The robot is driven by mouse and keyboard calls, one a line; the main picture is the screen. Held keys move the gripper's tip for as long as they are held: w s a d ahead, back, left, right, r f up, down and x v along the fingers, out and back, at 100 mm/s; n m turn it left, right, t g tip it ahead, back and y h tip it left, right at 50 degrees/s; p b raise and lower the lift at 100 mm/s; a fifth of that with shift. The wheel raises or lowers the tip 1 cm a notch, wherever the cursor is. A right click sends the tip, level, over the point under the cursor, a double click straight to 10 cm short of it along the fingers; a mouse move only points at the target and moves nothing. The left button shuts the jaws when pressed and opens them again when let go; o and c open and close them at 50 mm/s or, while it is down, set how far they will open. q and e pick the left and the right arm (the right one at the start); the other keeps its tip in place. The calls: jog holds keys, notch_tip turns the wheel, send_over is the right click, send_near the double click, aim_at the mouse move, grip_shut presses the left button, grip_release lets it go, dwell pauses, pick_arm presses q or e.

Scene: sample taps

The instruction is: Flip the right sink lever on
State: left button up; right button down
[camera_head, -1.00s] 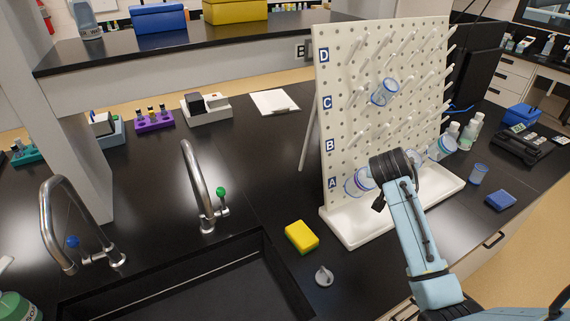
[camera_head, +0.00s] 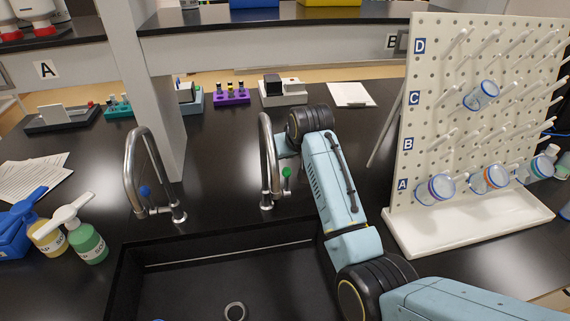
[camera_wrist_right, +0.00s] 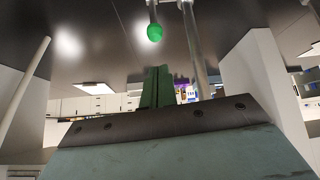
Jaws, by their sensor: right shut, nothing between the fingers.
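The right sink tap is a curved metal faucet (camera_head: 265,150) behind the sink, with a green-tipped lever (camera_head: 287,172) on its right side. The lever's green tip (camera_wrist_right: 154,33) also shows in the right wrist view, beside the metal pipe (camera_wrist_right: 194,45). My right gripper (camera_wrist_right: 158,88) is shut and empty, its fingers apart from the green tip in that picture. In the head view my right wrist is just right of the faucet's upper curve, and the fingertips cannot be made out there. My left gripper is not in view.
The left faucet (camera_head: 150,170) has a blue-tipped lever (camera_head: 144,190). The black sink (camera_head: 220,280) lies in front of both. A white pegboard rack (camera_head: 400,225) with glassware stands at right. Pump bottles (camera_head: 88,243) stand at left. A pale post (camera_head: 150,90) rises behind the taps.

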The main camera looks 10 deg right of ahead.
aim_at(285, 168)
jog(key=x, duration=0.8)
jog(key=shift+w+d+f+b, duration=0.1)
jog(key=shift+f+b, duration=0.05)
jog(key=shift+b, duration=0.25)
jog(key=shift+x, duration=0.8)
jog(key=shift+d+f, duration=0.1)
